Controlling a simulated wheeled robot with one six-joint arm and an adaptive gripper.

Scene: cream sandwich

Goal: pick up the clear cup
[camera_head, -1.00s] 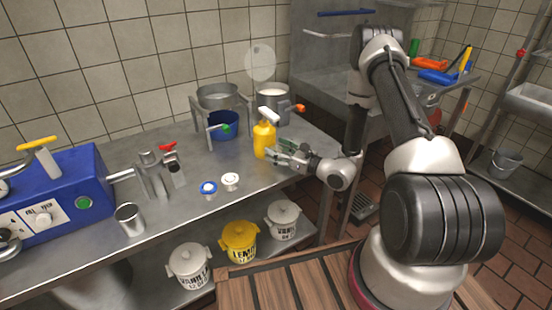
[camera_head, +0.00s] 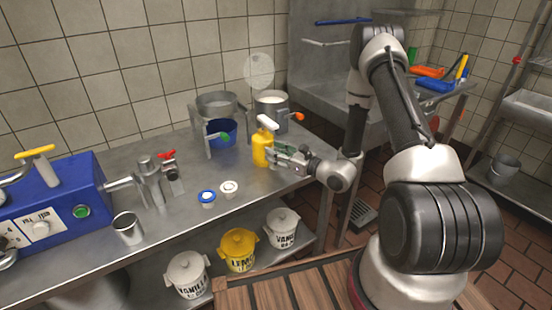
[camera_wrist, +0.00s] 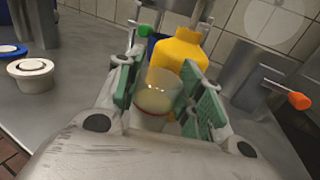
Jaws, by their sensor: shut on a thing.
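The clear cup (camera_wrist: 158,92) is a see-through cup in the wrist view, between the two green-padded fingers of my gripper (camera_wrist: 170,100). The fingers are closed on its sides, and a pale shade and a reddish line show low in it. In the head view my gripper (camera_head: 282,156) is over the right end of the steel counter, beside the yellow bottle (camera_head: 262,148). The cup is hard to make out there. The yellow bottle also stands just behind the cup in the wrist view (camera_wrist: 178,55). I cannot tell whether the cup touches the counter.
A blue pot (camera_head: 219,134) and a steel pot with an orange-tipped handle (camera_head: 272,106) stand behind. A blue-lidded jar (camera_head: 207,198) and a white-lidded jar (camera_head: 229,188) sit left of my gripper. A metal cup (camera_head: 128,229) and a blue machine (camera_head: 60,205) are farther left.

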